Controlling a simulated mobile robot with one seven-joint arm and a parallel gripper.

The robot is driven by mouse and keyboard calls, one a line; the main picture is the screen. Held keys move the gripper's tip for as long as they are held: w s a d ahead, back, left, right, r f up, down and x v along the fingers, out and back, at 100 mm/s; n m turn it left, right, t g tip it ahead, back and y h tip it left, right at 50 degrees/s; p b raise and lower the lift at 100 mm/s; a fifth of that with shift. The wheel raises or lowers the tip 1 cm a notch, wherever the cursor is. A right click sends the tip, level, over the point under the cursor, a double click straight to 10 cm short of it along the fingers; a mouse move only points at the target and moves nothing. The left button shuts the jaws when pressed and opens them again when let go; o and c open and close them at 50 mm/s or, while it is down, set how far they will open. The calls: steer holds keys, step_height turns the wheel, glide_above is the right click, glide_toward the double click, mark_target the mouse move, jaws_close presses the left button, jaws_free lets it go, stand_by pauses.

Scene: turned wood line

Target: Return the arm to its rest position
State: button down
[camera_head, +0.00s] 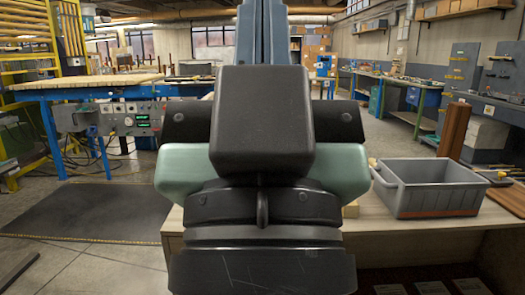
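My own arm fills the middle of the view, as dark blocky links with pale green parts on both sides. My gripper cannot be made out; no fingers show. The arm hides the middle of the wooden bench (398,236) and whatever lies behind it.
A grey crate (428,205) stands on the bench at the right; its inside looks empty. A brown wooden block (453,131) stands upright behind it. A blue-framed table (80,93) with a control box (131,120) is at the left. Open floor (75,262) lies at the lower left.

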step_height(320, 180, up, 26)
steer(key=p, duration=2.3)
steer(key=shift+p, duration=0.4)
